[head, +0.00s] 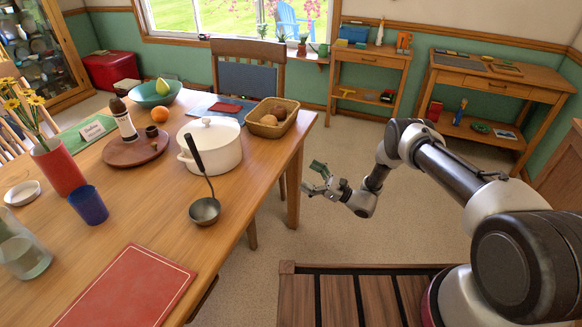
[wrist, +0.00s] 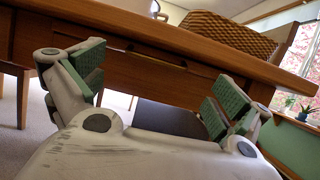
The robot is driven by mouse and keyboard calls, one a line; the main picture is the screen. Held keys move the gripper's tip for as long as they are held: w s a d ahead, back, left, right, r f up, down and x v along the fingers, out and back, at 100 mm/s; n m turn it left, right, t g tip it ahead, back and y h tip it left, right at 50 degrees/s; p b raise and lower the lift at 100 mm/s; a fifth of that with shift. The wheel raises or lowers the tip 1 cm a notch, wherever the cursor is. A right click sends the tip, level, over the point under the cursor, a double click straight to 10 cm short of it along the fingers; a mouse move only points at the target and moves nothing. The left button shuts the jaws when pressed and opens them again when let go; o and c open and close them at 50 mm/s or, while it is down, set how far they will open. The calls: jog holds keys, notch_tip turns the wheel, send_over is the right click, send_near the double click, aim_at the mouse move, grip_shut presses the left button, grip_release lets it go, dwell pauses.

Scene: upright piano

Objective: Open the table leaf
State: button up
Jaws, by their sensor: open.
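The wooden table (head: 255,185) fills the left of the head view. In the wrist view its edge (wrist: 190,45) runs slanted across the picture. Below the edge is a wooden front with a thin dark seam and a slim brass-toned strip, perhaps a handle (wrist: 150,52); I cannot tell for sure whether this is the leaf. No leaf stands visibly pulled out. My gripper (head: 318,180) is off the table's right side, apart from it. In the wrist view my gripper (wrist: 157,85) is open and empty, its green-padded fingers spread either side of the strip.
A wicker basket (head: 262,125), a white pot (head: 222,155) and a ladle (head: 205,209) stand near the table's right edge. A chair (head: 249,75) stands at the far end. A slatted wooden piece (head: 340,295) is in front.

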jog(key=x, duration=0.7)
jog(key=shift+a+f+m+t, duration=0.25)
jog(key=shift+f+m+t, duration=0.05)
jog(key=shift+f+t, duration=0.1)
jog(key=shift+w, duration=0.1)
